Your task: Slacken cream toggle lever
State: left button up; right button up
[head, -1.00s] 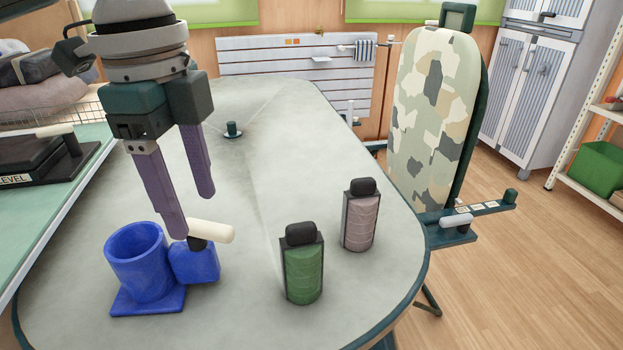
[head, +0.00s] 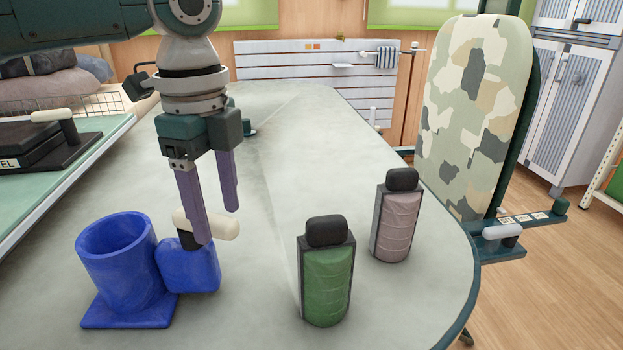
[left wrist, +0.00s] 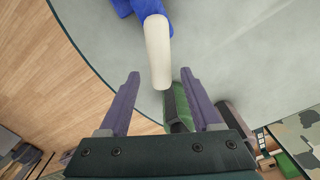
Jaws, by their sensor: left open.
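The cream toggle lever (head: 221,226) is a rounded bar on a dark pivot, on top of the small blue block (head: 190,266) beside a blue cup-shaped holder (head: 115,265). My left gripper (head: 218,226) is open and points down at the lever. One purple finger passes in front of the bar and the other is behind it. In the left wrist view the lever (left wrist: 157,50) lies between the two spread fingertips, with a gap on each side. I cannot tell if either finger touches it. My right gripper is not in view.
A green bottle (head: 326,285) and a pinkish bottle (head: 397,220), both black-capped, stand to the right on the grey table. A black device with another cream handle (head: 52,116) sits on the left shelf. A camouflage board (head: 475,110) stands beyond the table's right edge.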

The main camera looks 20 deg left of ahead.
pick_arm(q)
jog(key=shift+f, duration=0.35)
grip_shut()
dwell(0.3)
dwell(0.9)
